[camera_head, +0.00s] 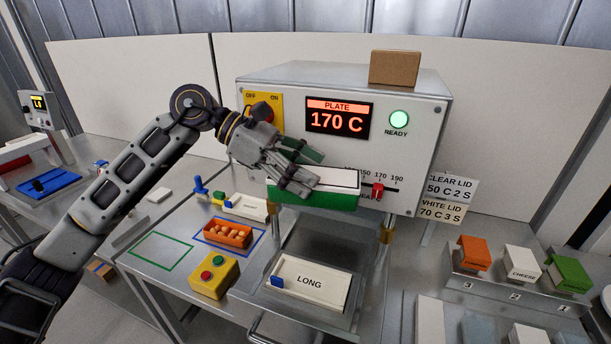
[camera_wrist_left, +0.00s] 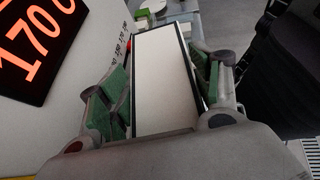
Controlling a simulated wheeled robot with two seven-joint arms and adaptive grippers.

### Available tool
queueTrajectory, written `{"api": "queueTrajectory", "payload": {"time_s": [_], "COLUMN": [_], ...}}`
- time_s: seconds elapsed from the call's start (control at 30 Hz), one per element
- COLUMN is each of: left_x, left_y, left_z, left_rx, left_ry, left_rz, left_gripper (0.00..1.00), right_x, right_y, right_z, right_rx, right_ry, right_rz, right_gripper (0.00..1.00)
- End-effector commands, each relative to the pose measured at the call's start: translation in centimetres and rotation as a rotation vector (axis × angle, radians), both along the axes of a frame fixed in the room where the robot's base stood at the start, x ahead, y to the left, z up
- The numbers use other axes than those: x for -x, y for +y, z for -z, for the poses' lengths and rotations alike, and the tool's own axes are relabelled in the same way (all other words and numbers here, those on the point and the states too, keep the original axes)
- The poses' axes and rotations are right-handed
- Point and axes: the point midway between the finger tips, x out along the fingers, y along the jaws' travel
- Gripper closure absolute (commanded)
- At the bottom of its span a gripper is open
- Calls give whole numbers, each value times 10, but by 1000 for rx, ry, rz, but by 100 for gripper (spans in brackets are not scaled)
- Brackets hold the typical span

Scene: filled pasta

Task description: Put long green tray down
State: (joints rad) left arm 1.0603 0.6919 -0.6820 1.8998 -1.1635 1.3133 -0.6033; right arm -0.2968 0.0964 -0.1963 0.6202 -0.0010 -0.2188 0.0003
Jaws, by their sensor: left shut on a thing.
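The long green tray (camera_head: 318,199) has green sides and a white top with a dark rim. My left gripper (camera_head: 300,178) is shut on it and holds it in the air in front of the grey machine, beside the temperature slider. In the left wrist view the tray's white top (camera_wrist_left: 165,85) lies between the two green-padded fingers (camera_wrist_left: 162,95). A green rectangle outline (camera_head: 162,252) on the table at left is empty. My right gripper is not in view.
The machine (camera_head: 420,120) shows 170 C with a lit READY lamp. An orange tray (camera_head: 227,232) with filling stands in a blue outline. A yellow button box (camera_head: 214,276) and a "LONG" piece (camera_head: 312,284) are in front. Coloured boxes (camera_head: 520,262) stand at right.

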Motion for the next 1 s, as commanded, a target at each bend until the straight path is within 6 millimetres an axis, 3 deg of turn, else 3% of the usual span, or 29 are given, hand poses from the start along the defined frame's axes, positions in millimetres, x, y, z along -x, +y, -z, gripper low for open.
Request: {"api": "queueTrajectory", "payload": {"time_s": [0.73, 1.0], "left_x": [0, 1], "left_y": [0, 0], "left_z": [0, 16], "left_rx": [1, 2], "left_ry": [-1, 3], "left_rz": [0, 1], "left_gripper": [97, 97], "right_x": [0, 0], "right_y": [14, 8], "right_z": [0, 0], "right_rx": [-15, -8], "right_ry": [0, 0], "right_rz": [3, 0], "right_gripper": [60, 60]}}
